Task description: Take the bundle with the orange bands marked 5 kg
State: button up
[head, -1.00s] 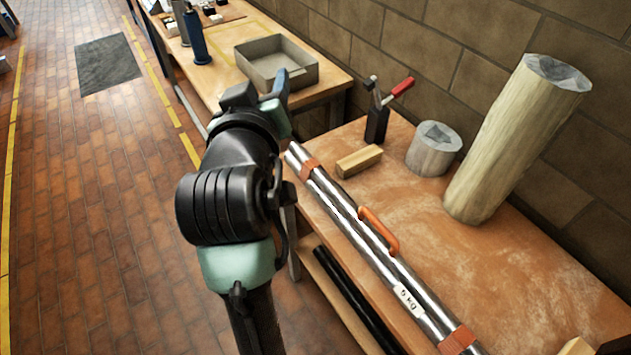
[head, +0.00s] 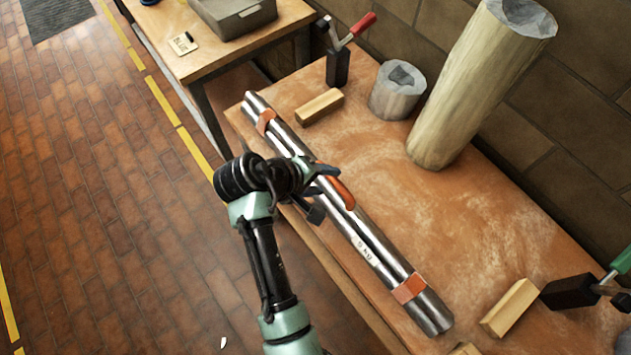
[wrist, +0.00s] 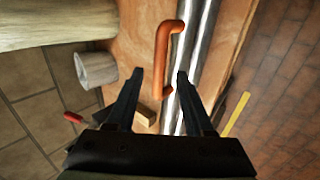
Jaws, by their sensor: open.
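The bundle (head: 365,239) is a set of shiny metal tubes with orange bands and a "5 kg" label, lying along the front part of the bench. An orange handle (head: 339,192) stands on it near its middle. My gripper (head: 328,185) is open at the bundle's middle, close to the handle, and partly covers it in the head view. In the wrist view the open fingers (wrist: 159,78) point at the handle (wrist: 163,57), whose near end appears between the fingertips. The tubes (wrist: 192,55) run beside it. I cannot tell whether a finger touches anything.
The bench (head: 474,237) also bears wooden blocks (head: 320,106), a clamp with a red grip (head: 338,62), a short log (head: 397,90) and a tall leaning log (head: 480,80). Another clamp (head: 590,290) is at lower right. A second table with a grey tray (head: 238,15) stands behind.

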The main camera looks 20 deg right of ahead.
aim_at(332, 180)
jog(key=shift+b+x, duration=2.05)
jog(key=shift+x, duration=0.55)
jog(key=c, duration=0.8)
grip_shut()
jog(key=shift+w+r, duration=0.1)
jog(key=shift+r, duration=0.1)
jog(key=shift+r+p, duration=3.45)
jog(key=shift+p, duration=0.45)
